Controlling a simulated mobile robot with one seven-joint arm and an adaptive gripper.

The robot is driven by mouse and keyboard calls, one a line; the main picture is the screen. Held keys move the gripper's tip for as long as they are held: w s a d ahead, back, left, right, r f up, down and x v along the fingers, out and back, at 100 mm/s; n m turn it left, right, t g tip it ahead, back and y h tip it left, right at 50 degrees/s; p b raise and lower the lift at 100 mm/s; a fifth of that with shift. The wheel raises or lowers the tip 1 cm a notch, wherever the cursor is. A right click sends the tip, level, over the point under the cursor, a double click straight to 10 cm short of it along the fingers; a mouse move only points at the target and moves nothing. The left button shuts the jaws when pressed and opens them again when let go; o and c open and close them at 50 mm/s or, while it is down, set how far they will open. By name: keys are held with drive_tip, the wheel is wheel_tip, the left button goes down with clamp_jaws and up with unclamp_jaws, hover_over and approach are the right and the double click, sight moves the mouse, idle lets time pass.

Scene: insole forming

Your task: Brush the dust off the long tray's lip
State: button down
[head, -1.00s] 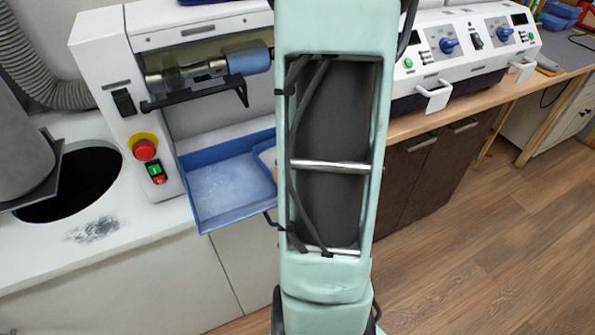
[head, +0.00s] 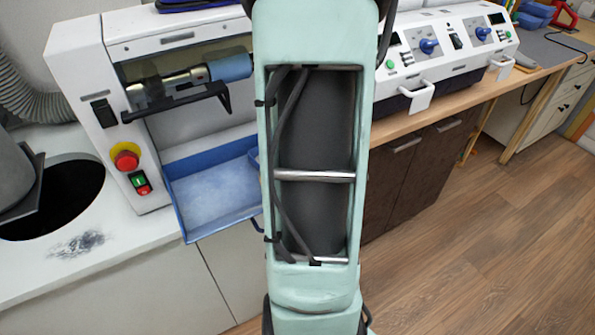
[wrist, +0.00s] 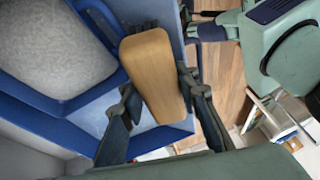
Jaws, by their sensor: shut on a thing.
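The long blue tray (head: 180,217) sticks out below the machine's roller in the head view, its floor pale with dust. My arm covers its right end. In the wrist view its blue wall and floor (wrist: 90,115) run along the left and under the brush. My gripper (wrist: 157,88) is shut on a brush with a plain wooden back (wrist: 150,60), one finger on each side. The brush is over the tray's edge area; its bristles are hidden, so I cannot tell whether they touch the lip. My gripper is hidden in the head view.
A smaller blue-rimmed container (wrist: 95,20) with a grey speckled floor lies in the tray, close left of the brush. The machine (head: 88,75) with a red stop button (head: 126,157) stands above. A dark dust smudge (head: 78,244) marks the white counter. Open wooden floor lies right.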

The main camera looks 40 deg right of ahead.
drive_tip(key=shift+w+a+f+b, duration=0.1)
drive_tip(key=shift+w+a+b, duration=0.35)
drive_tip(key=shift+a, duration=1.55)
drive_tip(key=shift+w+a+f+b, duration=0.1)
drive_tip(key=shift+w+a+b, duration=0.4)
drive_tip(key=shift+a, duration=1.45)
drive_tip(key=shift+w+a+f+b, duration=0.15)
drive_tip(key=shift+w+a, duration=0.6)
drive_tip(key=shift+a, duration=1.25)
drive_tip(key=shift+r, duration=0.1)
wheel_tip(320, 180, up, 8)
drive_tip(key=p, duration=0.5)
drive_tip(key=shift+p, duration=0.35)
drive_tip(key=c, duration=2.2)
unclamp_jaws()
clamp_jaws()
